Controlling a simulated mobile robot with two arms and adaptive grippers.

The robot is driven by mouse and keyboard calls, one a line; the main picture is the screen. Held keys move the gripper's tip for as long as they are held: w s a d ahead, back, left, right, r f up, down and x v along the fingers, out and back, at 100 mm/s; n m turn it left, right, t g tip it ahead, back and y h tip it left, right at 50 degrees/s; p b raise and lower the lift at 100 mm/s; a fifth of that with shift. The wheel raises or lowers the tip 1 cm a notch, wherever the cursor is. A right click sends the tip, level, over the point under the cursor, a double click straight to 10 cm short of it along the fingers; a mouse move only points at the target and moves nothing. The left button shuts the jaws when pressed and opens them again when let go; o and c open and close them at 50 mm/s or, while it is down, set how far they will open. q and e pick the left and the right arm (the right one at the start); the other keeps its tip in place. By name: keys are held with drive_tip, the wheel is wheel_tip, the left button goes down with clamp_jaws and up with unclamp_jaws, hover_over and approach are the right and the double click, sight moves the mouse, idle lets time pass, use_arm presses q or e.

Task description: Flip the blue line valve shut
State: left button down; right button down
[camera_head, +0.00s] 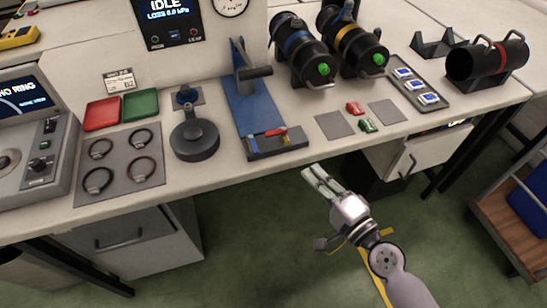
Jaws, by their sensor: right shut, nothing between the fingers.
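A black cylinder with a blue band (298,42) lies at the back of the bench, its green knob (324,69) facing the front. A small blue fitting (348,10) shows at the top beside the cylinder with a yellow band (352,42). A blue stand (252,100) has a small red and blue lever piece (272,132) at its front. I cannot tell for sure which part is the blue line valve. My right gripper (311,174) is shut and empty, in front of the bench edge, apart from all these. My left gripper is out of view.
Red (102,113) and green (141,104) trays, a mat with several rings (121,163) and a round black device (195,142) stand on the left. Red and green small parts (355,107) lie between grey pads. A black holder with a cylinder (487,62) is at right.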

sight(253, 145)
drive_tip(key=shift+r, duration=0.15)
drive_tip(key=p+x, duration=0.2)
drive_tip(key=x, duration=0.7)
drive_tip(key=shift+w+a+r+p, duration=0.1)
drive_tip(key=shift+w+p, duration=0.1)
drive_tip(key=shift+p, duration=0.2)
drive_tip(key=a+p, duration=0.1)
drive_tip(key=a, duration=0.2)
drive_tip(key=shift+s+a, duration=0.1)
drive_tip(key=shift+s, duration=0.1)
drive_tip(key=shift+s+a, duration=0.15)
drive_tip(key=shift+a, duration=0.35)
drive_tip(key=shift+d, duration=0.15)
